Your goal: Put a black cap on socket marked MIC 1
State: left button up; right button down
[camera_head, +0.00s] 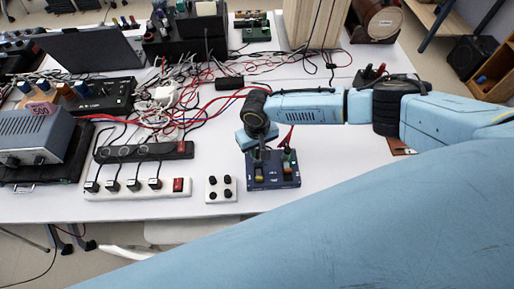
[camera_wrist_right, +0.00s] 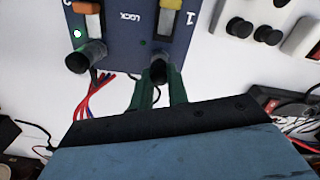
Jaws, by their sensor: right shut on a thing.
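The blue socket box (camera_head: 263,184) stands on the white table, below my right gripper (camera_head: 257,150). My right gripper's green fingers (camera_wrist_right: 158,92) are shut on a black cap (camera_wrist_right: 160,68) at the box's edge, near the "1". Whether the cap is seated on the socket cannot be told. Another black cylinder (camera_wrist_right: 87,57) is at the same edge. No MIC label is readable. My left gripper is not in view.
A white block (camera_head: 221,197) with several black round pieces stands just left of the box. A power strip (camera_head: 140,195) with black plugs lies further left. Tangled cables (camera_head: 185,85) fill the table behind. The table right of the box is mostly clear.

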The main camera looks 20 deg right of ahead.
jog(key=shift+f+b, duration=0.45)
jog(key=shift+f, duration=0.35)
jog(key=c, duration=1.3)
grip_release()
jog(key=shift+r, duration=0.1)
jog(key=shift+r+p, duration=3.75)
jog(key=shift+p, duration=0.5)
jog(key=shift+f, duration=0.1)
